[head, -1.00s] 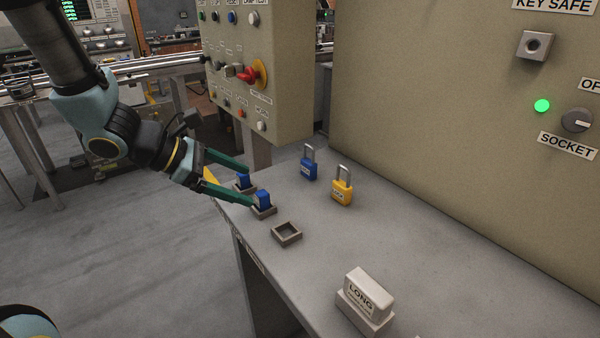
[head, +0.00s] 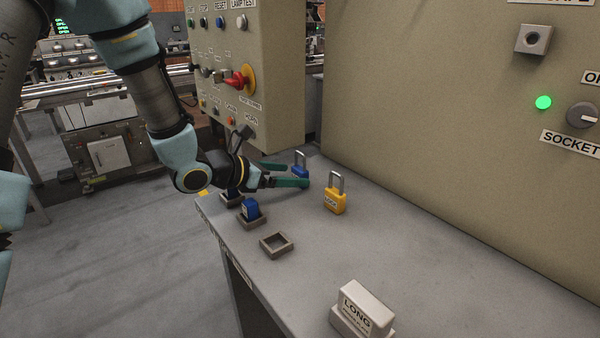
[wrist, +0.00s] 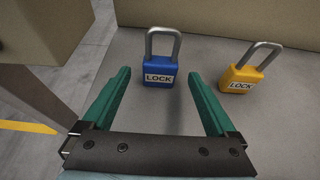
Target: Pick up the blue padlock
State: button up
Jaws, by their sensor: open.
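The blue padlock (head: 300,171) stands upright on the grey table, partly hidden behind my gripper's finger in the head view. In the wrist view the blue padlock (wrist: 160,74), with its LOCK label and grey shackle, stands just beyond the fingertips, roughly midway between them. My gripper (head: 287,174) has two green fingers, apart and empty, low over the table. In the wrist view my gripper (wrist: 158,80) points toward the padlock with both fingers spread.
A yellow padlock (head: 335,199) stands close to the right, also in the wrist view (wrist: 242,76). Blue blocks in square holders (head: 251,210), an empty holder (head: 276,245) and a LONG block (head: 362,308) sit nearer. A control panel box (head: 245,75) rises behind the arm.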

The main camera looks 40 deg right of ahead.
aim_at(296, 173)
jog(key=p+x, duration=0.1)
jog(key=x, duration=0.3)
jog(key=shift+r, duration=0.15)
jog(key=shift+c, duration=0.4)
grip_shut()
jog(key=shift+r, duration=0.1)
